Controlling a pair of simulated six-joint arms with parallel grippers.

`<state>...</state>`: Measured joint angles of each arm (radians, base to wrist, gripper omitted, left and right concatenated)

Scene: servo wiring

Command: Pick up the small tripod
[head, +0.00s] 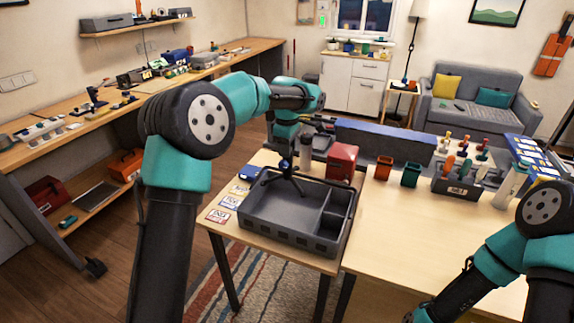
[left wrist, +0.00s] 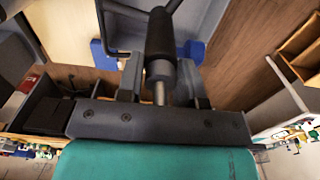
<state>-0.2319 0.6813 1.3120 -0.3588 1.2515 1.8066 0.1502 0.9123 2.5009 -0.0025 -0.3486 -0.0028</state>
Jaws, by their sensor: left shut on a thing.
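The small tripod (head: 287,176) is black with spread legs and shows in the middle of the head view, over the large left part of a grey divided tray (head: 285,238). My left gripper (head: 287,157) is shut on its upper part. In the left wrist view, the dark tripod column (left wrist: 161,38) stands between the two fingers of my left gripper (left wrist: 162,82). I cannot tell whether its feet touch the tray. My right arm shows at the lower right of the head view, but its gripper is out of frame.
Green and orange bins and a tool holder (head: 455,188) stand at the right. The front right tabletop (head: 410,245) is clear.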

